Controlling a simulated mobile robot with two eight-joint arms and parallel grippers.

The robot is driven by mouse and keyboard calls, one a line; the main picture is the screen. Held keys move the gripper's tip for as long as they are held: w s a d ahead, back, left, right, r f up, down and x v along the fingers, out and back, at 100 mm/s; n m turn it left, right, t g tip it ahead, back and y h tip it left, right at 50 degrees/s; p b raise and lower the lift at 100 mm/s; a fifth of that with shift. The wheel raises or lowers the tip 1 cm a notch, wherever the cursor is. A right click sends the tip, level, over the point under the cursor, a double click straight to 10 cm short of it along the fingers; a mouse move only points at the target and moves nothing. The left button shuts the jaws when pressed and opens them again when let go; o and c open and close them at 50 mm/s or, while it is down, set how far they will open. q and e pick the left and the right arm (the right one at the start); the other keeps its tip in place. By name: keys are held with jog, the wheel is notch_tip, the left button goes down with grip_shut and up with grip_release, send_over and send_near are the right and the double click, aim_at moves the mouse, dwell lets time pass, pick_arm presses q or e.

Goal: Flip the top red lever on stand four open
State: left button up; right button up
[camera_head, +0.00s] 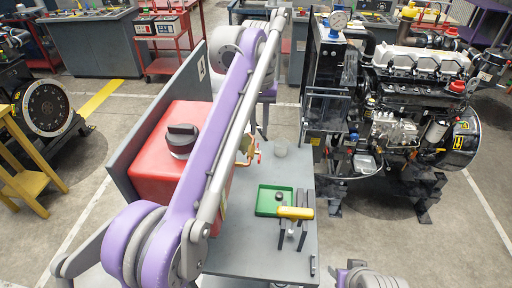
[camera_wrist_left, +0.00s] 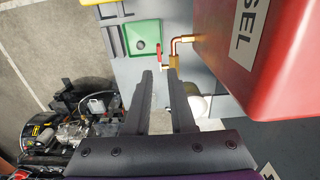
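A red tank (camera_head: 165,155) stands on a grey stand (camera_head: 265,250); its side lettering partly shows in the left wrist view (camera_wrist_left: 245,45). A brass pipe (camera_wrist_left: 183,42) comes off the tank with a small red lever (camera_wrist_left: 159,58). In the head view the brass and red fitting (camera_head: 250,153) is partly hidden behind my left arm. My left gripper (camera_wrist_left: 161,74) is open, with its two dark fingers apart and nothing held. The red lever lies just beyond the fingertips in that view; contact cannot be told. My right gripper is not visible.
A green tray (camera_head: 269,202) and a yellow-handled item (camera_head: 296,213) sit on the stand. A diesel engine (camera_head: 415,110) stands to the right. A grey upright panel (camera_head: 150,120) is beside the tank.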

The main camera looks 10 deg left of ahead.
pick_arm(q)
jog(key=b, duration=0.1)
send_over(259, 158)
jog(key=f, duration=0.5)
jog(key=shift+s+d, duration=0.1)
jog(key=shift+s, duration=0.15)
notch_tip(259, 158, down, 4)
jog(key=shift+w+r+b, duration=0.1)
jog(key=shift+w+b, duration=0.05)
jog(key=shift+b, duration=0.2)
jog(key=shift+f, duration=0.6)
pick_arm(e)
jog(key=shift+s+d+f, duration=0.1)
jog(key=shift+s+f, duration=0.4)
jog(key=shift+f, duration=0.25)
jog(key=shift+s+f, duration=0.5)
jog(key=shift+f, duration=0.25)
pick_arm(q)
grip_shut()
